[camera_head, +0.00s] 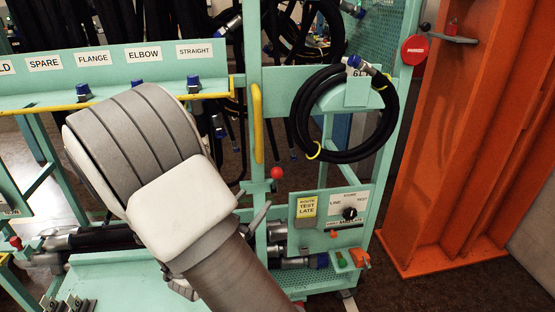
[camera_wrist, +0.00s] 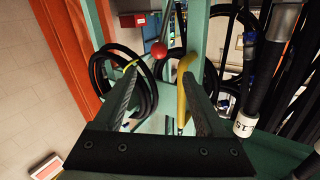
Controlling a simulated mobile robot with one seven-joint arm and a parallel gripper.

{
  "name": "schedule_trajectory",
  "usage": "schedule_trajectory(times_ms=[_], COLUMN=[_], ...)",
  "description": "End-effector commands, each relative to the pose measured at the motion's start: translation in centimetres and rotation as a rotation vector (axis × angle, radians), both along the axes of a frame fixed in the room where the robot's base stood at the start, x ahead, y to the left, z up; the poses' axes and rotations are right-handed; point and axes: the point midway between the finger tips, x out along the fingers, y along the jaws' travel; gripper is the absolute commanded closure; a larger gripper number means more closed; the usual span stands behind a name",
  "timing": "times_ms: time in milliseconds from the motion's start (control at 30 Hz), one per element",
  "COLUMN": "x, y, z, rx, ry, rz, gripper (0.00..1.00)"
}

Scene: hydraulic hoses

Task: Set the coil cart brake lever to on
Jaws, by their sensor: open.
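A red ball knob (camera_head: 277,172) on a rod, which looks like the brake lever, stands at the cart's upright below the yellow bar (camera_head: 257,125). The on and off marks of the lever cannot be made out. In the wrist view the red knob (camera_wrist: 158,50) shows beyond my fingertips, roughly between them, with its rod running up. My gripper (camera_wrist: 161,76) is open with nothing between the fingers. The yellow bar (camera_wrist: 183,92) shows close by the right finger. In the head view my arm hides most of the gripper.
A coiled black hose (camera_head: 384,125) hangs right of the lever. Below it is a panel with a dial (camera_head: 350,213). An orange column (camera_head: 450,150) stands to the right, with a red disc (camera_head: 414,50) near it. A labelled rail (camera_head: 110,60) runs at left.

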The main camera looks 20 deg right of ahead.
Motion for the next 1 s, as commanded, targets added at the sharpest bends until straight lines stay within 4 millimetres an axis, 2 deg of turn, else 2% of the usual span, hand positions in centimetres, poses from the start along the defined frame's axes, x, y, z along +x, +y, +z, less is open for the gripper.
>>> schedule_trajectory(times_ms=[133,267,700,1000], x=[0.2,1.2,7.3,10.4], y=[-0.5,-1.9,-9.2,-12.7], z=[0.1,0.1,0.0,0.0], rx=[-0.017,-0.016,-0.015,-0.015], ry=[-0.006,-0.007,-0.006,-0.006], rz=[-0.011,-0.013,-0.013,-0.009], gripper=[0.27,0.27,0.27,0.27])
